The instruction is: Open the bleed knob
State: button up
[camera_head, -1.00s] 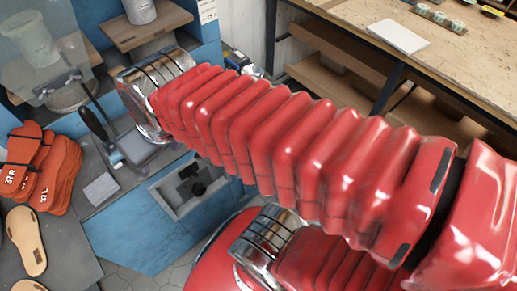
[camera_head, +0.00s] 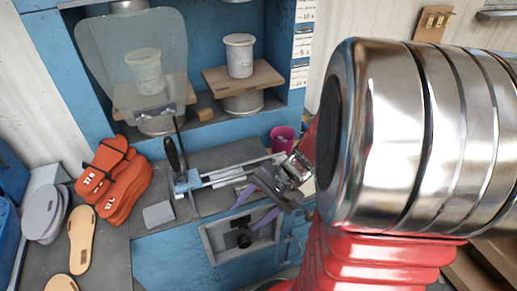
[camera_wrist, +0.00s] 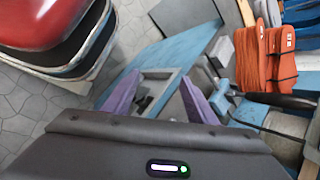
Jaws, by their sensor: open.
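A black knob (camera_head: 243,240), apparently the bleed knob, sits inside a grey square recess (camera_head: 208,243) in the blue front below the bench. My gripper (camera_head: 243,217), with two purple fingers, is open just above and in front of the recess, its fingertips pointing down toward it. I cannot tell whether a finger touches the knob. In the wrist view, the recess (camera_wrist: 157,75) lies between the spread fingers of my gripper (camera_wrist: 160,79); the knob is hard to make out there.
A lever with a black handle (camera_head: 173,155) stands at the bench left of my gripper. A magenta cup (camera_head: 282,138) is behind it. My arm hides the right side.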

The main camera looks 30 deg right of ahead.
jog(key=s+d+f+m+t, duration=0.2)
jog(key=d+f+m+t, duration=0.6)
jog(key=d+f+m, duration=0.55)
jog(key=s+d+f+m+t+h, duration=0.1)
jog(key=s+d+f+m+h, duration=0.8)
jog(key=s+d+f+m, duration=0.1)
jog(key=shift+s+d+m+t, duration=0.4)
jog(key=shift+s+d+m, duration=0.35)
jog(key=shift+m, duration=0.5)
jog(key=shift+w+f, duration=0.15)
jog(key=x, duration=1.3)
jog(key=shift+w+d, duration=0.3)
jog(key=shift+w, duration=0.05)
jog(key=shift+c, duration=0.7)
